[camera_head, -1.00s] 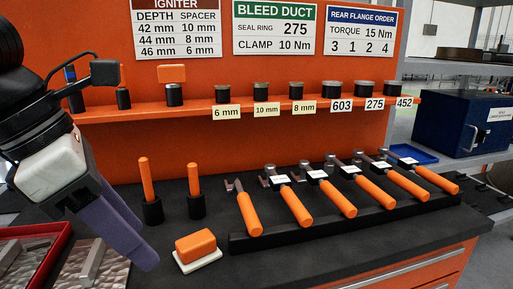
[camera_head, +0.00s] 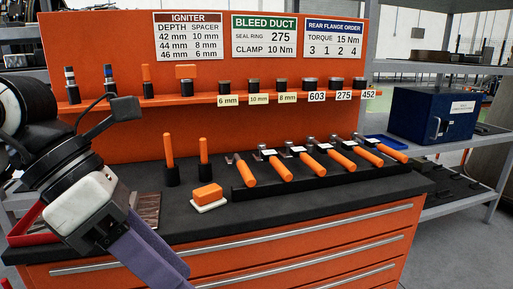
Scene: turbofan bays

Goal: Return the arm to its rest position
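My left arm comes in from the left with its white wrist and purple-grey gripper (camera_head: 150,258), which points down and right in front of the orange tool cabinet's left drawers. Its fingers overlap from this angle, so I cannot tell whether they are open or shut. I see nothing clearly held in it. It is apart from the orange block on a white base (camera_head: 208,197) that lies on the worktop. My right gripper is not in view.
The dark worktop (camera_head: 330,203) carries a rack of orange-handled wrenches (camera_head: 297,167) and two upright orange-handled tools (camera_head: 169,157). A shelf of labelled spacers (camera_head: 253,96) runs behind. A red tray (camera_head: 30,235) is left, partly hidden. A blue box (camera_head: 436,117) stands on the right shelving.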

